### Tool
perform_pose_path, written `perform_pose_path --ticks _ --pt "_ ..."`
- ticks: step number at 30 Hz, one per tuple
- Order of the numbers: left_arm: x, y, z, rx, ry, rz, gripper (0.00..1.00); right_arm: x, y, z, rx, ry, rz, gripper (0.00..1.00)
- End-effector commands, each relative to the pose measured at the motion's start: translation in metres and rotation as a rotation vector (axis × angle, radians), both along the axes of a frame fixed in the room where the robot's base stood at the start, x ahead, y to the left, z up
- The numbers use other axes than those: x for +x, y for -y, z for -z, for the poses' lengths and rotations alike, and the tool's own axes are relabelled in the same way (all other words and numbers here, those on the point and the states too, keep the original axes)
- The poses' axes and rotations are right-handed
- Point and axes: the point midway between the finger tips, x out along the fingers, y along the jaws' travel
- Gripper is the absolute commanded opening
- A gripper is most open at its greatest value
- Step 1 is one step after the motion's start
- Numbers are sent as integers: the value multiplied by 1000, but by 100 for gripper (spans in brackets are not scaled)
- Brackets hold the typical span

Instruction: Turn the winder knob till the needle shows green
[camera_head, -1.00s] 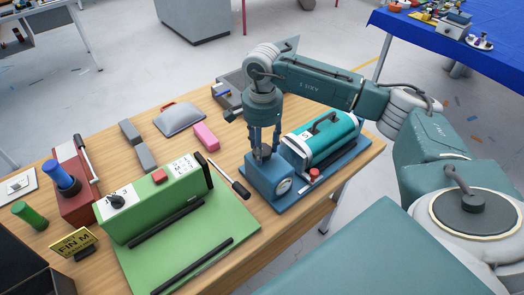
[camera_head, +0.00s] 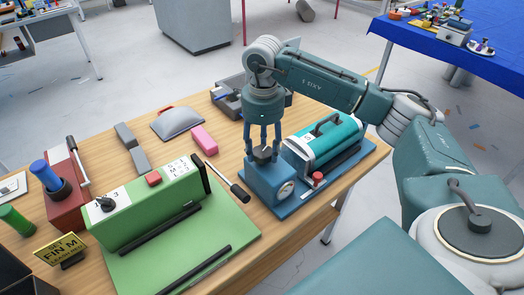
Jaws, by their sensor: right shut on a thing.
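The winder is a blue block (camera_head: 265,186) on a blue base with a teal cylinder (camera_head: 325,142) on its right. The dark winder knob (camera_head: 262,155) is on top of the block. My right gripper (camera_head: 263,152) points straight down over the block and is shut on the knob, its fingers partly hiding it. My left gripper is not in view.
A green machine (camera_head: 150,210) with a black-handled lever (camera_head: 240,193) stands close left of the winder. A pink block (camera_head: 205,140), grey pouch (camera_head: 177,124) and grey tray (camera_head: 280,98) lie behind. A red knob (camera_head: 318,179) sits beside the cylinder.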

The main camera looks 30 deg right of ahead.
Motion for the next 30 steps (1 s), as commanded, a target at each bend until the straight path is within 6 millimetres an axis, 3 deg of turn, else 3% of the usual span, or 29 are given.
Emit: perform_pose_path --ticks 9,24,25,27,30 --pt "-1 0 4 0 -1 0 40 1 5 -3 -9 6 119 19" --pt "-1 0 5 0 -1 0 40 1 5 -3 -10 5 137 19" --pt "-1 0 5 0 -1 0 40 1 5 -3 -10 5 136 48" --pt "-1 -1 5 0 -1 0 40 0 5 -3 -10 4 136 61" --pt "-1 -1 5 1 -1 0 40 0 4 -2 -7 2 134 64"
